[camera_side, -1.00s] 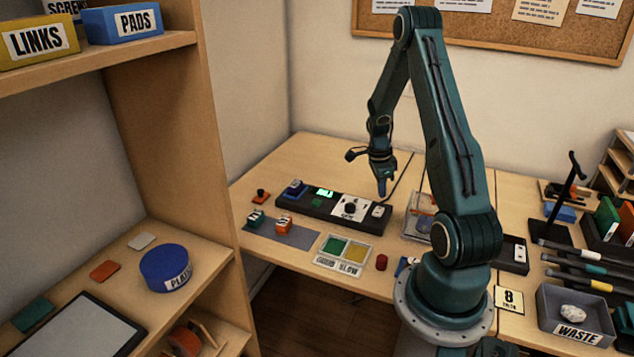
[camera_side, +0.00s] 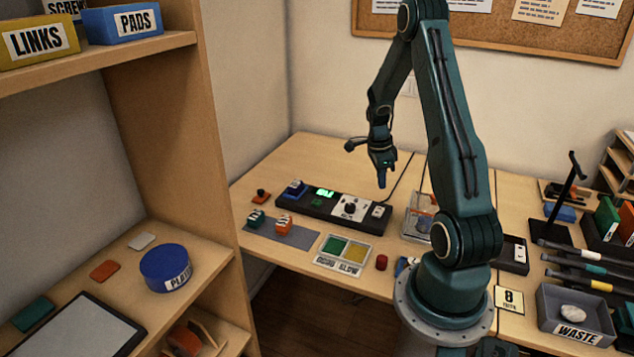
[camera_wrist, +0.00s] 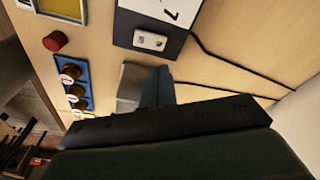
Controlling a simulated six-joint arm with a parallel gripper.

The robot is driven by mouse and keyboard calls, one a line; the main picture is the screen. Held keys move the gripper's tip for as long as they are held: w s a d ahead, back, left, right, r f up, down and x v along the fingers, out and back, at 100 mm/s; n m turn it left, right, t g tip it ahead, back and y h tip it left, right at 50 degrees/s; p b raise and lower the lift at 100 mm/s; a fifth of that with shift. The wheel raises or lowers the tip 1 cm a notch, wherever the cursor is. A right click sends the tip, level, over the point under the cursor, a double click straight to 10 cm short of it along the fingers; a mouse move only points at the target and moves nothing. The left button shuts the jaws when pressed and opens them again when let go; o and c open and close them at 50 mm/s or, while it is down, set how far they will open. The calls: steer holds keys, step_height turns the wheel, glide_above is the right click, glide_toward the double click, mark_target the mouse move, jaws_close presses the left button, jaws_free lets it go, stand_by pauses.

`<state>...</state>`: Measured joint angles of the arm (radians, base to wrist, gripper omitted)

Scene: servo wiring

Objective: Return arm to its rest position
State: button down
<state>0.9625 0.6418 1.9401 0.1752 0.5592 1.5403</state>
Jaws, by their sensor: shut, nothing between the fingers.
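My gripper (camera_side: 382,178) hangs above the table beside the right end of the black test board (camera_side: 308,205), with its fingers together and nothing between them. In the wrist view the closed fingers (camera_wrist: 158,88) point down over the wooden table. The arm is raised and bent, with the gripper pointing down. The board carries a lit green display (camera_side: 325,192), a dial (camera_side: 349,207) and a small white block (camera_wrist: 150,40) at its end. A blue servo (camera_side: 295,188) sits at the board's left end.
A grey mat (camera_side: 290,235) holds a green and an orange servo. A two-part tray (camera_side: 342,252) with green and yellow sections and a red button (camera_side: 381,262) lie in front. A clear container (camera_side: 417,220) stands close to the arm. A waste bin (camera_side: 577,318) is at the right.

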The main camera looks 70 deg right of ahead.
steer(key=w+a+r+n+t, duration=0.1)
steer(key=w+a+r+n, duration=0.25)
steer(key=a+r, duration=0.25)
steer(key=w+a+r+n+t+h, duration=0.1)
steer(key=w+a+r+n, duration=0.1)
steer(key=a+r+n, duration=0.35)
steer(key=w+a+r+n+t, duration=0.1)
steer(key=w+a+r+n, duration=0.1)
steer(key=a+r+n, duration=0.35)
steer(key=s+a+r+n+t, duration=0.1)
steer(key=s+a+r+n, duration=0.1)
steer(key=a+n, duration=0.3)
steer(key=s+a+r+n+t+y, duration=0.1)
steer(key=s+a+r+n, duration=0.2)
steer(key=a, duration=0.6)
steer(key=s+a+r+n+t, duration=0.2)
steer(key=s+a+r+n, duration=0.1)
steer(key=s+a+n, duration=0.3)
steer(key=shift+a+r+n+y, duration=0.25)
steer(key=shift+a+n+y, duration=0.15)
steer(key=shift+n, duration=0.25)
